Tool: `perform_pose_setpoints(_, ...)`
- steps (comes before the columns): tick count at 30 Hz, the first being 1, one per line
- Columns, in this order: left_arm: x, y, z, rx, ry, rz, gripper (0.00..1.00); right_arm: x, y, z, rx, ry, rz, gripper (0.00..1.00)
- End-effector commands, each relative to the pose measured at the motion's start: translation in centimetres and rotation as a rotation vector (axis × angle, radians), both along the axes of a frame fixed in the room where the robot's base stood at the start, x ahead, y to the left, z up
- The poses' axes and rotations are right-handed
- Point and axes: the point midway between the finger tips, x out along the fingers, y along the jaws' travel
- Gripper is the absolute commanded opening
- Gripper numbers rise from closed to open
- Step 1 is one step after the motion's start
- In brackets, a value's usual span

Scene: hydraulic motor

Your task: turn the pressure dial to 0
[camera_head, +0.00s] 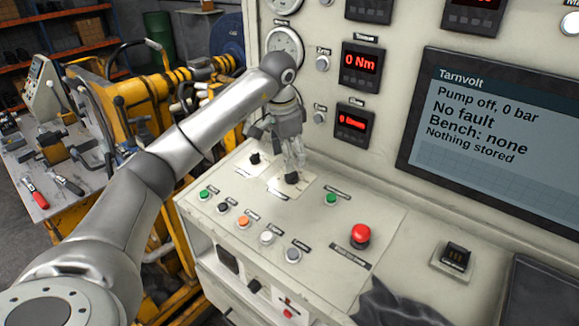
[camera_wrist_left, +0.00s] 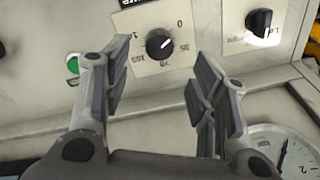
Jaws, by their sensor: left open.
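The pressure dial is a round black knob on a white scale plate on the sloped control panel. In the head view the dial (camera_head: 291,178) is just below my left gripper (camera_head: 293,163). In the left wrist view the dial (camera_wrist_left: 159,44) lies ahead, between and beyond the open fingers of my left gripper (camera_wrist_left: 160,85). Nothing is between the fingers, and they look apart from the knob. The knob's white mark points right and slightly up, seemingly between 0 and 35 on the scale. My right gripper is in neither view.
A second black knob (camera_head: 254,158) sits left of the dial. Green button (camera_head: 331,199), red mushroom button (camera_head: 360,235) and several small buttons are nearby. The screen (camera_head: 490,140) reads "Pump off, 0 bar". A round gauge (camera_wrist_left: 282,150) shows in the wrist view.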

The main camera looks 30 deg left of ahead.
Motion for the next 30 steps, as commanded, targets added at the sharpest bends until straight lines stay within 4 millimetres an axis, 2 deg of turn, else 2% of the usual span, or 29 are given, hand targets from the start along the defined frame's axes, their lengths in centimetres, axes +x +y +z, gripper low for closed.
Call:
perform_pose_setpoints(3,-0.4,-0.1,2.5,0.000,-0.004,0.001,0.54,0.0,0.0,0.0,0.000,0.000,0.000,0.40)
perform_pose_setpoints(9,-0.9,-0.1,4.8,0.000,-0.001,0.001,0.54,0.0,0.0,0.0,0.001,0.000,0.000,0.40)
perform_pose_setpoints(30,-1.0,-0.1,5.7,0.000,0.000,0.001,0.54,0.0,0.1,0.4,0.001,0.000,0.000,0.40)
